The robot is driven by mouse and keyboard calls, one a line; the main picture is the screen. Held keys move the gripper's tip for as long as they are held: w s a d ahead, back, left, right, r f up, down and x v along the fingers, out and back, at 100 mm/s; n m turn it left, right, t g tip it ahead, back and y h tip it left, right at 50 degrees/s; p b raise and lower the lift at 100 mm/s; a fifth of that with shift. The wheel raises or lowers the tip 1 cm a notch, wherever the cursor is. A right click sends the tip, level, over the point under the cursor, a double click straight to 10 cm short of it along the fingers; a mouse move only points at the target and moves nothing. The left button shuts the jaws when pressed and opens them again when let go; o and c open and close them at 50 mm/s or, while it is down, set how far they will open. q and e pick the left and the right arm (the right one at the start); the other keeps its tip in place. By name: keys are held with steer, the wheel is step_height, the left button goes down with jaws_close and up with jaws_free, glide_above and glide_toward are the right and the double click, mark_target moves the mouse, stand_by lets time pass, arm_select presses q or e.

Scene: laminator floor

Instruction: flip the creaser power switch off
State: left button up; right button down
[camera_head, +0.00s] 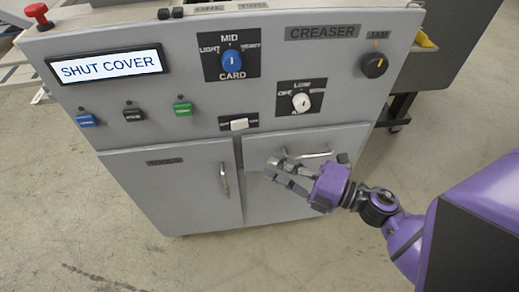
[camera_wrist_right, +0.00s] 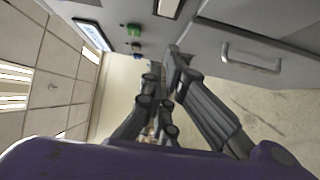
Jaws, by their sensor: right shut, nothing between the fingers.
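The creaser (camera_head: 180,60) is a grey cabinet with a control panel, marked CREASER at top right. A white switch (camera_head: 239,124) on a small black plate sits low on the panel, above the doors; its small side labels are too small to read, and I cannot tell its position. It also shows at the top edge of the wrist view (camera_wrist_right: 168,7). My purple right gripper (camera_head: 276,171) is shut and empty in front of the right door, below and right of the switch, apart from it. My left gripper is not in view.
Blue, black and green buttons (camera_head: 183,107) line the panel's left. A blue CARD knob (camera_head: 232,61), white knob (camera_head: 301,102), black JAM knob (camera_head: 375,65) and red button (camera_head: 37,12) are nearby. The display (camera_head: 108,65) reads SHUT COVER. Door handles (camera_head: 224,180) protrude. Front floor is clear.

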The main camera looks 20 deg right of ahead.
mark_target(240, 124)
steer(key=w+d+p+x, duration=0.1)
steer(key=d+p+x, duration=0.1)
steer(key=x, duration=1)
steer(key=shift+w, duration=0.35)
